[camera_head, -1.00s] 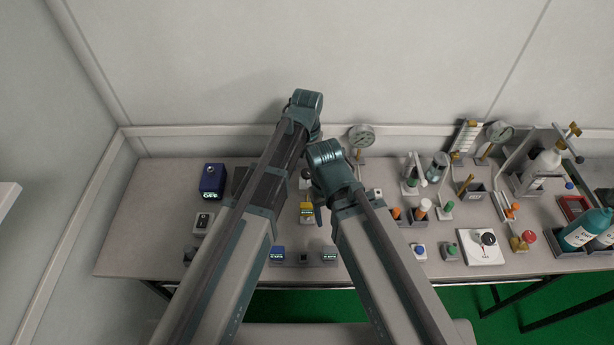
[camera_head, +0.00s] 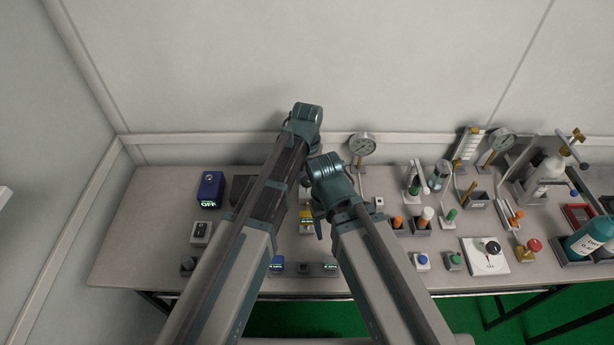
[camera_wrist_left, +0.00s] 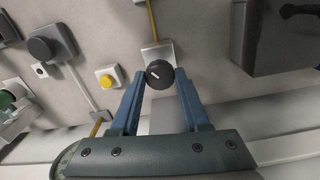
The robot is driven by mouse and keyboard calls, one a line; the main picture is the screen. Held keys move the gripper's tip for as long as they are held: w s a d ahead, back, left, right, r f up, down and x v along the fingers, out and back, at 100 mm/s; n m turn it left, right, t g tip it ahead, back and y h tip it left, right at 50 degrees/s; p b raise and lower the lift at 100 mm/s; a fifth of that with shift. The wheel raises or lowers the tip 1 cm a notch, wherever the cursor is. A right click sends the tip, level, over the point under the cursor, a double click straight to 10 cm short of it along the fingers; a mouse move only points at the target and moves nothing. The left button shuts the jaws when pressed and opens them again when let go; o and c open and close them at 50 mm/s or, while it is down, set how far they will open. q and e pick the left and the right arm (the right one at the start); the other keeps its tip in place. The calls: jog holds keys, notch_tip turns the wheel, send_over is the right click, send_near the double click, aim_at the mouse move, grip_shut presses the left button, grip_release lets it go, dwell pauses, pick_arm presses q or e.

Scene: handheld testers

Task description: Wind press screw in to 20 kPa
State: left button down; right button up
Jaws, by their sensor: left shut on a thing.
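In the left wrist view, my left gripper (camera_wrist_left: 160,74) has its two blue fingers on either side of a round black knob (camera_wrist_left: 159,75) with a white mark, shut on it. The knob stands by a pale metal block (camera_wrist_left: 158,51) with a brass-coloured rod beyond it. In the head view, my left arm hides the knob and fingers. A round dial gauge (camera_head: 362,145) stands at the back of the bench; its reading is too small to make out. My right arm reaches over the middle of the bench, and its fingers are hidden or unclear.
A blue box (camera_head: 210,189) marked OFF and a grey switch box (camera_head: 201,232) stand at the left. In the wrist view, a yellow button (camera_wrist_left: 106,80) lies near the gripper. Stoppered tubes, a white dial plate (camera_head: 484,256) and bottles (camera_head: 585,240) crowd the right side.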

aim_at(307, 180)
pick_arm(q)
jog(key=shift+m, duration=0.8)
jog(key=shift+c, duration=1.9)
grip_release()
jog(key=shift+r, duration=0.1)
pick_arm(e)
jog(key=shift+r, duration=0.1)
pick_arm(q)
notch_tip(307, 180, up, 14)
jog(key=p, duration=1.3)
jog(key=shift+f+p, duration=0.2)
jog(key=shift+p, duration=0.2)
pick_arm(e)
notch_tip(307, 180, up, 14)
jog(key=shift+f, duration=0.2)
jog(key=shift+o, duration=0.2)
